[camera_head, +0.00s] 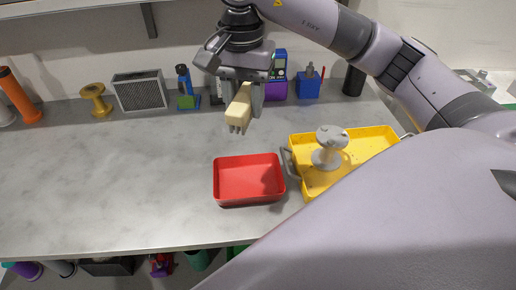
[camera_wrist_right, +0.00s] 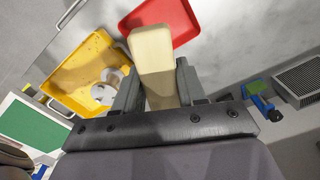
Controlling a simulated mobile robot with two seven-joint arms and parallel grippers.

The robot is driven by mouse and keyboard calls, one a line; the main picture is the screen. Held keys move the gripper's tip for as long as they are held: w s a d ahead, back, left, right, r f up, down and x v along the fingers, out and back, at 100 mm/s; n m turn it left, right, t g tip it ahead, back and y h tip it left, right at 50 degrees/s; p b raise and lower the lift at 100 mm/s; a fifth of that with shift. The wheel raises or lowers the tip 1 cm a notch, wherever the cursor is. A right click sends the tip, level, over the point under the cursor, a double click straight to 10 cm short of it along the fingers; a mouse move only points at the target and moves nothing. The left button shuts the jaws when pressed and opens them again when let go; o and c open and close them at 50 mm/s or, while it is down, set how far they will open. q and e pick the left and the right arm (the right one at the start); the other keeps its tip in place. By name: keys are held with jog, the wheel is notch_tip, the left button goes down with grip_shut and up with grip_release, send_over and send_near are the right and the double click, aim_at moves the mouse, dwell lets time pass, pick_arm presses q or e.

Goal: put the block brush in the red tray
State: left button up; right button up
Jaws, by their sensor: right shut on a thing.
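The block brush (camera_head: 239,106) is a pale wooden block, held above the table behind the red tray. My right gripper (camera_head: 247,98) is shut on it. In the right wrist view the brush (camera_wrist_right: 153,62) sticks out between the two fingers (camera_wrist_right: 158,88), and its far end overlaps the near edge of the red tray (camera_wrist_right: 181,17). The red tray (camera_head: 249,180) is empty and lies on the table near the front edge. My left gripper is in neither view.
A yellow tray (camera_head: 372,143) with a white spool-shaped object (camera_head: 330,147) stands right of the red tray. Along the back wall are a grey mesh box (camera_head: 140,91), a yellow spool (camera_head: 95,98), an orange cylinder (camera_head: 20,96) and a blue box (camera_head: 308,87). The table's left half (camera_head: 100,170) is clear.

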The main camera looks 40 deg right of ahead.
jog(key=shift+f, duration=0.25)
jog(key=b, duration=0.2)
send_over(248, 184)
notch_tip(248, 184, down, 15)
jog(key=shift+r, duration=0.2)
notch_tip(248, 184, down, 5)
jog(key=shift+r, duration=0.1)
jog(key=shift+f, duration=0.25)
jog(key=o, duration=1.2)
jog(key=shift+r, duration=0.1)
